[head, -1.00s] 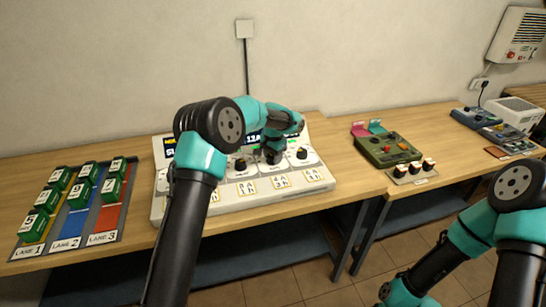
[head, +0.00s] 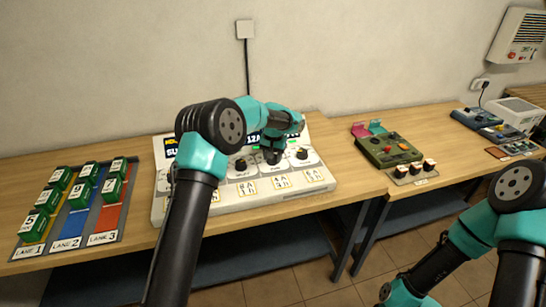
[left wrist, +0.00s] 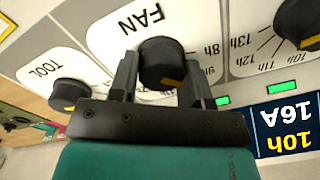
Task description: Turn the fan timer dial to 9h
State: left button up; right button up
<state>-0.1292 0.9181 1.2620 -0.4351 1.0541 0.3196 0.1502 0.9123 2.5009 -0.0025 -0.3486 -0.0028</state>
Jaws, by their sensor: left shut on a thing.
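The fan dial (left wrist: 160,62) is a black round knob with a yellow pointer mark, beside the printed word FAN in the left wrist view, which shows the panel upside down. My left gripper (left wrist: 160,76) is shut on it, one finger on each side. The pointer faces the lower right of that view, beyond the printed 9h; a finger hides part of the scale. The lit display (left wrist: 286,128) reads 10h and 16A. In the head view my left gripper (head: 272,155) is at the control panel (head: 225,207) and hides the dial. My right gripper is out of view.
The tool dial (left wrist: 69,94) and another scaled dial (left wrist: 300,22) flank the fan dial closely. A lane board (head: 78,222) with green blocks lies left of the panel. A green box (head: 388,149) with switches stands to the right, past bare table.

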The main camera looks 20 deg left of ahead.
pick_arm(q)
jog(key=o, duration=0.9)
jog(key=r, duration=1.7)
jog(key=shift+d+r, duration=0.2)
jog(key=shift+d, duration=0.05)
